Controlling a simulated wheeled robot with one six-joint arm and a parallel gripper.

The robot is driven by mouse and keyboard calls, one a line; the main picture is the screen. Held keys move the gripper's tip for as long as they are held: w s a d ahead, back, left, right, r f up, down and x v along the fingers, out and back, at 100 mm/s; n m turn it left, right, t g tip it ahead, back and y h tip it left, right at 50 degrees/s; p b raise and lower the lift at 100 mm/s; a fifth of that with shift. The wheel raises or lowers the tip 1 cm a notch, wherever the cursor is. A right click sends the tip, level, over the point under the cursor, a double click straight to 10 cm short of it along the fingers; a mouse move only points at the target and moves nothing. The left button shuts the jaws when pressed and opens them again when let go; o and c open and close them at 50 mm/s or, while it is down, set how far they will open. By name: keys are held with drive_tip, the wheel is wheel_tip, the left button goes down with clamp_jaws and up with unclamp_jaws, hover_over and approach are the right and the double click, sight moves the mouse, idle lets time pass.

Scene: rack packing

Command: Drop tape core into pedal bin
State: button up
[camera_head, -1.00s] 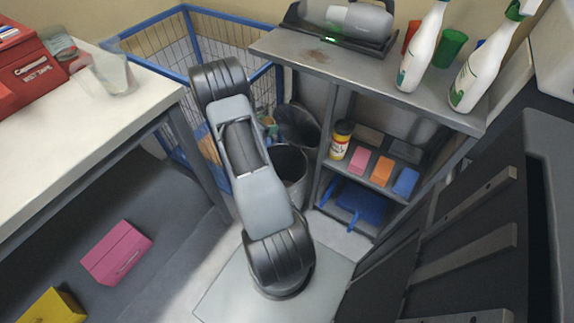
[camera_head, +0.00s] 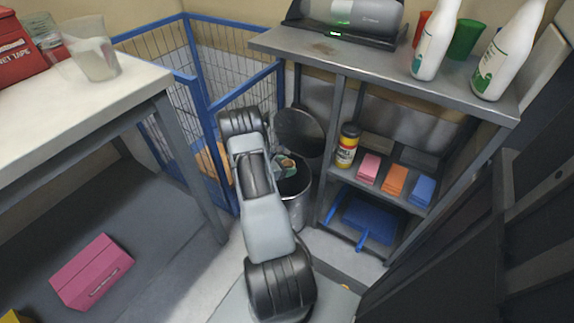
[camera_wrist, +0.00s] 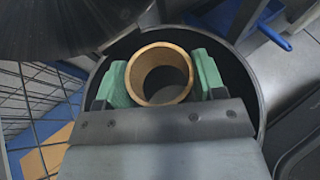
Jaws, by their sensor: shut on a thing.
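The tape core (camera_wrist: 159,74) is a brown cardboard ring. In the wrist view my gripper (camera_wrist: 160,80) is shut on it, with a green pad on each side. The core is held over the dark round mouth of the pedal bin (camera_wrist: 255,75). In the head view the metal pedal bin (camera_head: 299,212) stands on the floor between the wire cage and the shelf unit, its round lid (camera_head: 299,132) tilted up behind. My gripper (camera_head: 285,165) shows small at the bin's mouth, partly hidden by my arm. The inside of the bin is mostly hidden.
A blue-framed wire cage (camera_head: 205,75) stands left of the bin. A grey shelf unit (camera_head: 335,150) with sponges, a yellow can (camera_head: 347,146) and a blue dustpan (camera_head: 368,218) stands close on the right. A white-topped table (camera_head: 70,110) is at left.

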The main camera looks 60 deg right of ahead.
wheel_tip(320, 180, down, 3)
drive_tip(key=shift+f+b, duration=0.2)
drive_tip(key=shift+b, duration=0.65)
drive_tip(key=o, duration=1)
drive_tip(key=shift+c, duration=0.2)
drive_tip(key=p+v, duration=0.3)
drive_tip(key=v, duration=0.9)
drive_tip(key=shift+s, duration=0.1)
